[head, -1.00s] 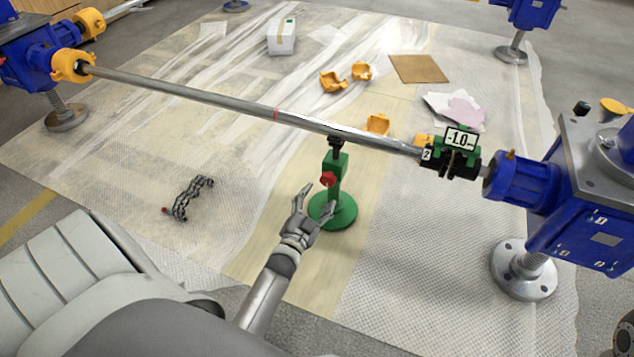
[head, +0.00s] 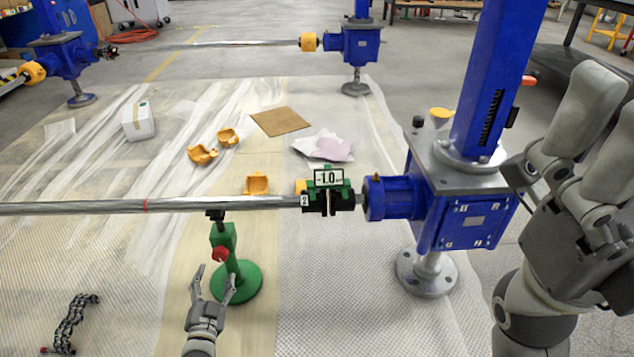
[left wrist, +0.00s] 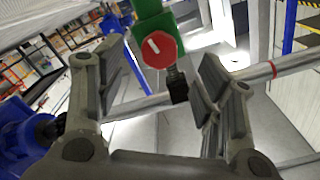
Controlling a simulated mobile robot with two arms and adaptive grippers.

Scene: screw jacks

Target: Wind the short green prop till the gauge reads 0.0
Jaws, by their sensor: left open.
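The short green prop (head: 224,250) stands upright on its round green base, its dark head at the underside of the long steel shaft (head: 100,207). Its red knob (head: 221,254) faces me and also shows in the left wrist view (left wrist: 159,49). The gauge (head: 328,177), on a green and black clamp at the shaft's right end, reads -1.0. My left gripper (head: 213,281) is open and empty, low in front of the prop, with its fingers apart below the knob. My right gripper (head: 590,150) is raised at the right edge, partly cut off; its opening is unclear.
A blue gearbox jack (head: 460,200) on a round grey foot stands right of the gauge. Yellow shells (head: 203,154), a brown board (head: 280,121) and a white box (head: 138,121) lie on the sheeting behind. A black chain (head: 70,322) lies at lower left.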

